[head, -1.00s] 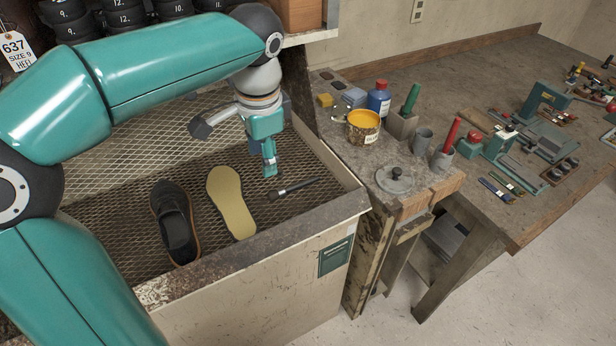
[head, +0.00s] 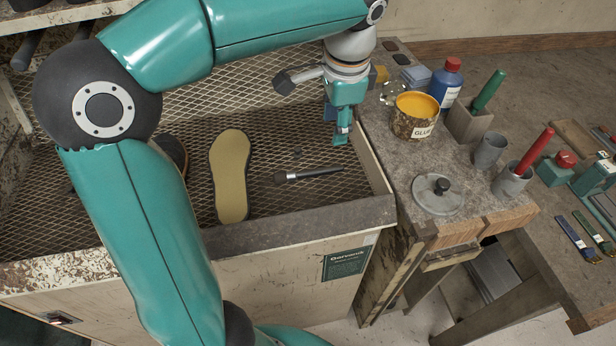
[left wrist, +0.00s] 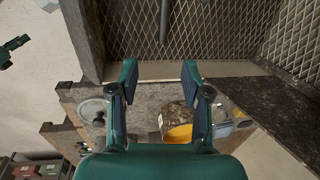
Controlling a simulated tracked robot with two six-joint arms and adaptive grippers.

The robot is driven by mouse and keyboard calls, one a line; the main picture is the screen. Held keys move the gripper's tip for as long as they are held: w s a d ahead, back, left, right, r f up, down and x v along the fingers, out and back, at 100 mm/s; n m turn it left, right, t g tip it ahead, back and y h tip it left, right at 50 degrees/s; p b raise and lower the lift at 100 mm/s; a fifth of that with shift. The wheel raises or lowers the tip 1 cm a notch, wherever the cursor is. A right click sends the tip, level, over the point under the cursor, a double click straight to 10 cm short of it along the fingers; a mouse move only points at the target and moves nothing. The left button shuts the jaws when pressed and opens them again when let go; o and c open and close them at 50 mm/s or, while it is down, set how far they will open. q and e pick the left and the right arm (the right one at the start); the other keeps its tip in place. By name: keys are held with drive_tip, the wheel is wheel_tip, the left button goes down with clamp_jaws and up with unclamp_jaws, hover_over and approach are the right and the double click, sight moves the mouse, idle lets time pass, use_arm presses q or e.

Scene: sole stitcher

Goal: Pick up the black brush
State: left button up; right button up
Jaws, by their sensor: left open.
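The black brush (head: 308,173) lies on the dark mesh floor of the tray, right of a tan sole. Its handle points right and its bristles left. My left gripper (head: 341,138) is open and empty, above and slightly right of the handle end, apart from it. In the left wrist view my left gripper (left wrist: 160,72) shows both fingers spread. A dark rod (left wrist: 164,22) beyond them, at the top, looks like the brush handle. A small teal and dark part (left wrist: 12,50) at the left edge looks like my right gripper; its jaws are unclear.
The tray's front rim (head: 300,222) and right wall (head: 370,165) border the brush. The tan sole (head: 231,178) and a dark shoe (head: 172,152), partly hidden by my arm, lie left. The glue can (head: 414,116) and grey lid (head: 437,194) stand on the bench at right.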

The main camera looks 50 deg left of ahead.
use_arm(q)
hover_over(323, 170)
drive_tip(key=d, duration=0.2)
drive_tip(key=f, duration=1)
drive_tip(key=shift+s+a+f+b, duration=0.1)
drive_tip(key=shift+a+f+b, duration=0.1)
drive_tip(key=shift+b, duration=0.2)
drive_tip(key=f, duration=0.2)
drive_tip(key=a+f, duration=0.1)
drive_tip(key=f, duration=0.1)
drive_tip(key=shift+a, duration=0.15)
drive_tip(key=shift+f, duration=0.5)
clamp_jaws()
